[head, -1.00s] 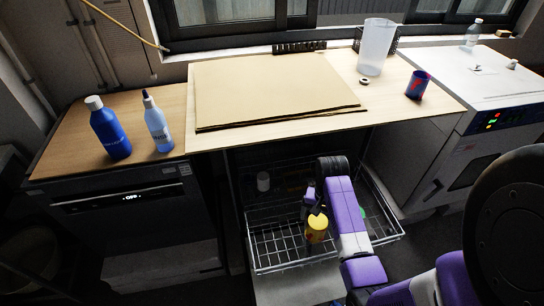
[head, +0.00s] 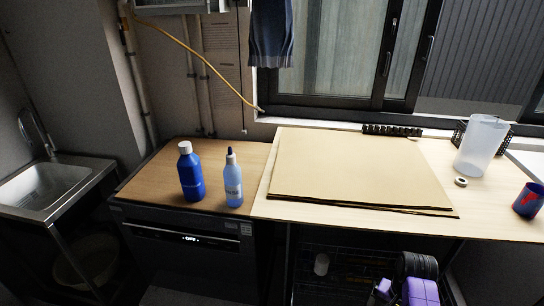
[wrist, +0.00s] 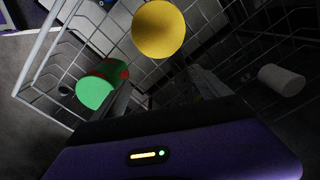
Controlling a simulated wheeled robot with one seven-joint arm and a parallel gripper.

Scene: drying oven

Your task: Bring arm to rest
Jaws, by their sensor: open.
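My gripper (wrist: 163,88) shows in the wrist view with its two dim grey fingers apart and nothing clearly between them. It is over or inside a wire basket (wrist: 45,60). A round yellow thing (wrist: 158,28) lies beyond the fingertips; I cannot tell how near it is. In the head view, only the top of my purple arm (head: 418,292) shows at the lower edge, in front of the basket, and the fingers are out of frame.
A green-and-red cylinder (wrist: 97,90) and a white cylinder (wrist: 281,80) are in the basket. The worktop above holds a tan board (head: 355,170), a blue bottle (head: 190,175), a light-blue bottle (head: 233,183), a clear pitcher (head: 481,146) and a dark cup (head: 528,202). A sink (head: 50,185) stands at left.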

